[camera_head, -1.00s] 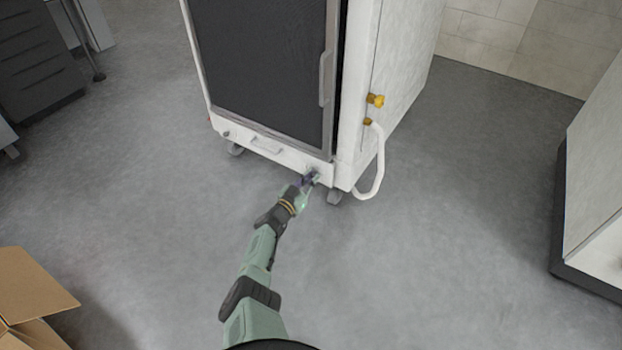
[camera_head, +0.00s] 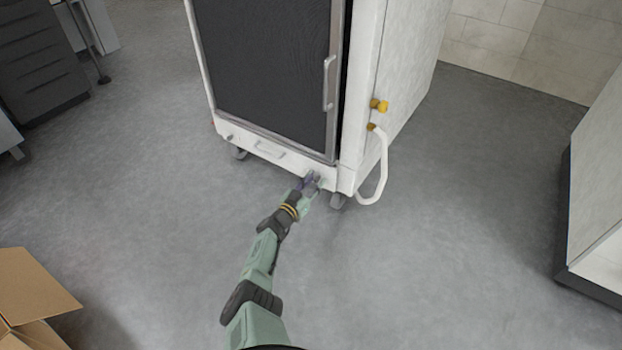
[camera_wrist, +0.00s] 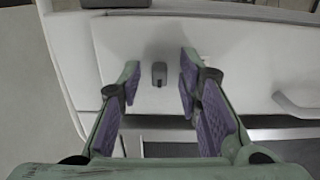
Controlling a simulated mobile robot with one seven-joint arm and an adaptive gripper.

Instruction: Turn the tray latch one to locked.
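A small dark grey latch knob (camera_wrist: 159,74) stands out from the white lower tray front (camera_wrist: 230,70) in the wrist view. My gripper (camera_wrist: 159,82) is open, with one purple-padded finger on each side of the knob. Gaps show between the knob and both fingers; I see no contact. In the head view my gripper (camera_head: 313,181) is at the right end of the washer's tray front (camera_head: 292,162) and mostly hides this knob. A second small knob (camera_head: 230,137) is at the tray front's left end. Which of the two is latch one is not marked.
A tray handle (camera_head: 268,150) is left of my gripper, and the washer's dark door (camera_head: 265,75) is above. A white hose (camera_head: 383,170) loops down at the right. A cardboard box (camera_head: 38,290) is at lower left. The floor around my arm is clear.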

